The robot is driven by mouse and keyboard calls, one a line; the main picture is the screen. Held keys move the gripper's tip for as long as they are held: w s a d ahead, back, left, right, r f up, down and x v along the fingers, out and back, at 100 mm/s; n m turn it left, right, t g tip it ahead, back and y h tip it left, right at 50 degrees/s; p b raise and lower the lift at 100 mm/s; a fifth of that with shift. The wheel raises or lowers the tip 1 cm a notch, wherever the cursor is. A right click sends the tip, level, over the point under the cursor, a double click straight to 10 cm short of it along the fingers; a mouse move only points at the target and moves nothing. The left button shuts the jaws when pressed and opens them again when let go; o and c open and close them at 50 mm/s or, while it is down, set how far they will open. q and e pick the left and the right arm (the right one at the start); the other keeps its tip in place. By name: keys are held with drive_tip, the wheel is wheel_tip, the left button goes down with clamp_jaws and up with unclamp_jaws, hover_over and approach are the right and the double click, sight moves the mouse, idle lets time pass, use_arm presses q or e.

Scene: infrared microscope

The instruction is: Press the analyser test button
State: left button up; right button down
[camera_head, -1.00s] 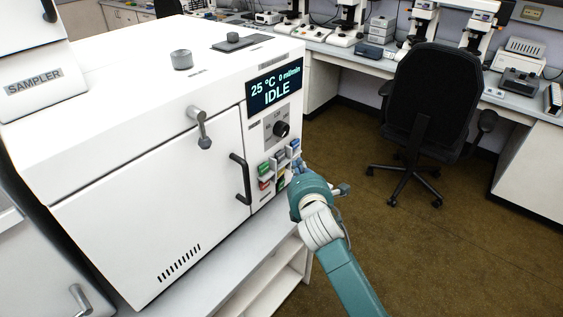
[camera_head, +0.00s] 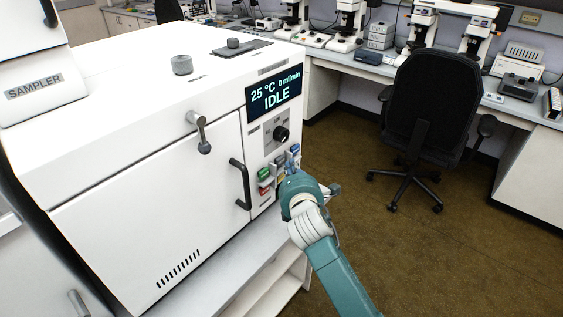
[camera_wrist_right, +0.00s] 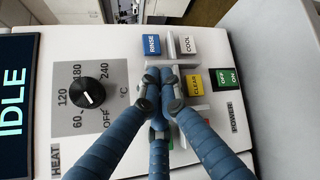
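The white analyser (camera_head: 120,160) stands at the left with its display (camera_head: 274,94) reading IDLE. Its button block (camera_head: 263,173) is low on the right of the front, below the dial (camera_head: 281,135). My right gripper (camera_wrist_right: 165,76) has its blue fingers drawn together, with the tips over the middle of the button block. In the wrist view the blue RINSE button (camera_wrist_right: 152,44), grey COOL button (camera_wrist_right: 187,45) and yellow CLEAR button (camera_wrist_right: 194,85) show around the tips. No TEST label is readable; the fingers cover part of the block. Contact cannot be told. My left gripper is out of view.
The black door handle (camera_head: 240,184) is left of the buttons. A green power switch (camera_wrist_right: 227,79) lies beside CLEAR. A black office chair (camera_head: 430,105) and a bench with microscopes (camera_head: 345,20) are at the right and back. The floor between is open.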

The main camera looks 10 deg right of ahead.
drive_tip(key=shift+w, duration=0.1)
idle(0.7)
drive_tip(key=shift+w+a+r, duration=0.1)
drive_tip(key=shift+a, duration=0.05)
drive_tip(key=shift+w+a, duration=0.15)
drive_tip(key=shift+w+a, duration=0.3)
drive_tip(key=shift+w, duration=0.1)
idle(0.8)
drive_tip(key=shift+p, duration=0.3)
drive_tip(key=shift+s+d+p, duration=0.4)
drive_tip(key=shift+s+p, duration=0.1)
drive_tip(key=shift+p, duration=0.05)
drive_tip(key=shift+s+d, duration=0.2)
drive_tip(key=shift+s, duration=0.05)
